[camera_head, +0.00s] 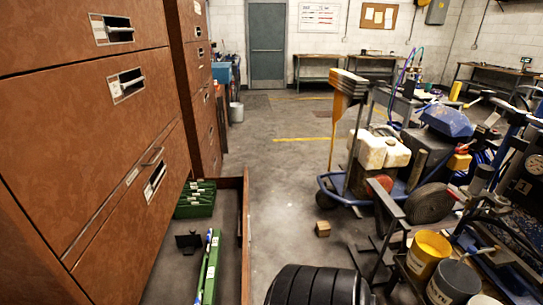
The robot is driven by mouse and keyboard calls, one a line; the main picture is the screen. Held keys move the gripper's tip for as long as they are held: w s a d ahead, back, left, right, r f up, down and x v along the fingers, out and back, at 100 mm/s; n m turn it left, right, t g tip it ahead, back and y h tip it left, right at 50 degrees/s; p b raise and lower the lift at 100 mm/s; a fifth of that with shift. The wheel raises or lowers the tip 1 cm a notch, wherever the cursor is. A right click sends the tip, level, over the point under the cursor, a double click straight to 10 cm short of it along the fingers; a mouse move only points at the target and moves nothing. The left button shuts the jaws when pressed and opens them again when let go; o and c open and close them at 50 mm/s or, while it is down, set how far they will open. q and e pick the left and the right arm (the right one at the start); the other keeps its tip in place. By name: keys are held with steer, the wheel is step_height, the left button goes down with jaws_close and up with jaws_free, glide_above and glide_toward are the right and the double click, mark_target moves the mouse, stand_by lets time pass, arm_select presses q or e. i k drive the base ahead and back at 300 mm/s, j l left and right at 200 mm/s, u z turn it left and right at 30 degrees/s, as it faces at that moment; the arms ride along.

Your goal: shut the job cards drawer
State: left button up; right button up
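A brown filing cabinet (95,120) fills the left side of the view. A low drawer (246,235) stands pulled out from it to the right, its brown front panel seen from above and nearly edge-on. Inside are a green box of cards (196,199), a small black object (188,241) and a long green item (208,268). The cabinet's other visible drawers look shut; their labels are too small to read. The drawer's near end is cut off by the bottom edge. Neither of my grippers is in view.
A black ribbed tyre (315,286) lies just right of the drawer. A small wooden block (323,229) is on the floor. Blue line-striping machines (400,170) and a yellow bucket (428,254) crowd the right. Open floor (275,170) runs back to a grey door (267,45).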

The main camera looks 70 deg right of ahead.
mark_target(222, 277)
steer(key=l+z, duration=0.15)
steer(key=z, duration=0.25)
steer(key=k+l+z, duration=0.1)
steer(key=l+z, duration=0.15)
steer(key=z, duration=0.2)
steer(key=l+z, duration=0.2)
steer(key=z, duration=0.2)
steer(key=l+z, duration=0.2)
steer(key=z, duration=0.2)
